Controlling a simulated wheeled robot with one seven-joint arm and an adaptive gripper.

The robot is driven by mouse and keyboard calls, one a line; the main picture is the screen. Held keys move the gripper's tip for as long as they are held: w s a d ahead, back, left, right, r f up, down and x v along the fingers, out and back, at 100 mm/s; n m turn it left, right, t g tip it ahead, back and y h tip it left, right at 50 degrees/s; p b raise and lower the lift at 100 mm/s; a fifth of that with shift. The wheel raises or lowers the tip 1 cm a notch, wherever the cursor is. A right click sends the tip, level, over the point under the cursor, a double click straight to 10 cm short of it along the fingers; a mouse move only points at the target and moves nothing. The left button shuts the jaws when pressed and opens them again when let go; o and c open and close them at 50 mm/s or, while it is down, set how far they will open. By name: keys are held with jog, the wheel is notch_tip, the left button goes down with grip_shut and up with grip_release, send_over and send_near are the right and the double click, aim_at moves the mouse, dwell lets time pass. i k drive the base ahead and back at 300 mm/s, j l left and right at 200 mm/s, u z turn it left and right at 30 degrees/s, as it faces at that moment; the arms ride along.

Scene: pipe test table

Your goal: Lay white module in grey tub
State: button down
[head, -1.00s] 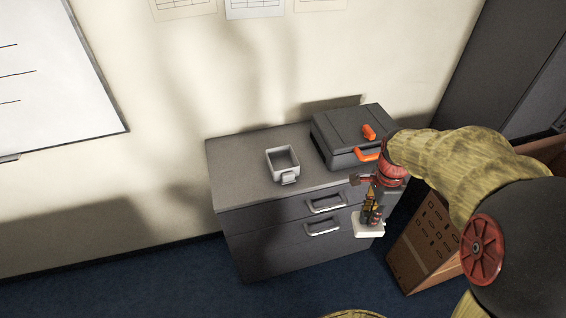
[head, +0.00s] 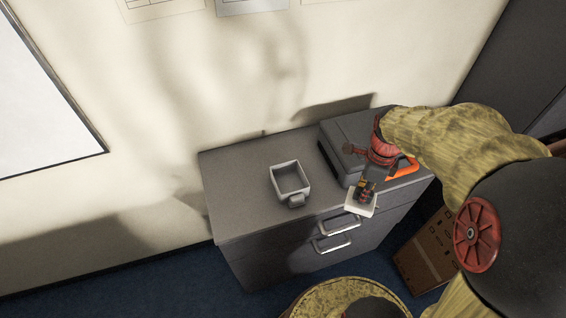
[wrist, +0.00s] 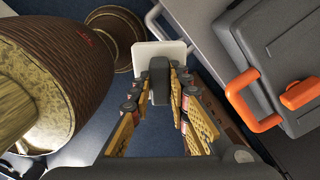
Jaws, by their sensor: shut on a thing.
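The white module (head: 361,203) is a flat white piece held at the tip of my gripper (head: 368,190). In the head view it appears at the cabinet's front edge, right of the tub. In the wrist view the white module (wrist: 148,56) shows beyond the fingers of my gripper (wrist: 160,82), which are shut on a dark part in front of the white plate. The grey tub (head: 290,180) stands upright on the cabinet top, open side up, with a small tab on its front. It looks empty. My gripper is to the right of the tub and apart from it.
The grey cabinet (head: 240,190) has drawer handles on its front. A dark case (head: 345,140) with orange latches lies on its right side, close behind my gripper. A brown carton (head: 428,250) stands on the floor at right. The cabinet top left of the tub is clear.

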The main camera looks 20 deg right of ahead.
aim_at(289, 186)
jog(key=i, duration=0.2)
jog(key=i+j+z, duration=0.1)
jog(key=j, duration=1.2)
jog(key=i+z, duration=0.05)
jog(key=i, duration=0.05)
